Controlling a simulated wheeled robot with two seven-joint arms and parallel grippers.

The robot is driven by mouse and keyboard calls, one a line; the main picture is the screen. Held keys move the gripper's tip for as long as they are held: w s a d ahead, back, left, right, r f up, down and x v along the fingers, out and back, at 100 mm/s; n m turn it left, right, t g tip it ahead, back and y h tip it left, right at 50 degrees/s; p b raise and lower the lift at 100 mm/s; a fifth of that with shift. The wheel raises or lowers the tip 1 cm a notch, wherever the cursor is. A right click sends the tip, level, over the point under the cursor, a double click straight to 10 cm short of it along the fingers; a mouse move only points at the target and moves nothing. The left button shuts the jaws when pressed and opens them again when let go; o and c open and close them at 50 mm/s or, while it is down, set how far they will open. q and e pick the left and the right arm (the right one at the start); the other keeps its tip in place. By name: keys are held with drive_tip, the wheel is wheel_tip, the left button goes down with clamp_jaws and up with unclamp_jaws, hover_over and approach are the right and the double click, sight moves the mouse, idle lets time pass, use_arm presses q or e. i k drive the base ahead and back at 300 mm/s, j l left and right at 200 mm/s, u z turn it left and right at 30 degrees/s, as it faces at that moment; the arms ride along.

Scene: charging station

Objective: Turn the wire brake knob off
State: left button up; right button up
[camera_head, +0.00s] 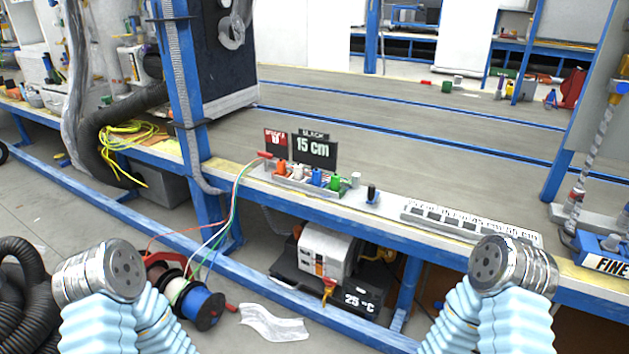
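I cannot make out for sure which part is the wire brake knob. A small black upright knob with a blue side (372,193) stands on a light plate at the bench's front edge. Left of it, a row of small coloured pieces, orange, white, blue and green (316,178), sits in a grey holder under a black "15 cm" sign (315,151). Red, white and green wires (234,205) run from the bench edge down to wire spools (199,305) below. Metal joints and pale blue sleeves of both my arms show at the bottom; neither gripper's fingers are visible.
A blue post (186,90) rises at the left. A white machine (325,251) sits under the bench. The bench top behind is mostly clear.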

sight(266, 155)
drive_tip(key=i+l+z, duration=0.1)
drive_tip(key=z, duration=0.25)
drive_tip(key=i+l+z, duration=0.15)
drive_tip(key=z, duration=0.15)
drive_tip(key=i+l+z, duration=0.15)
drive_tip(key=z, duration=0.2)
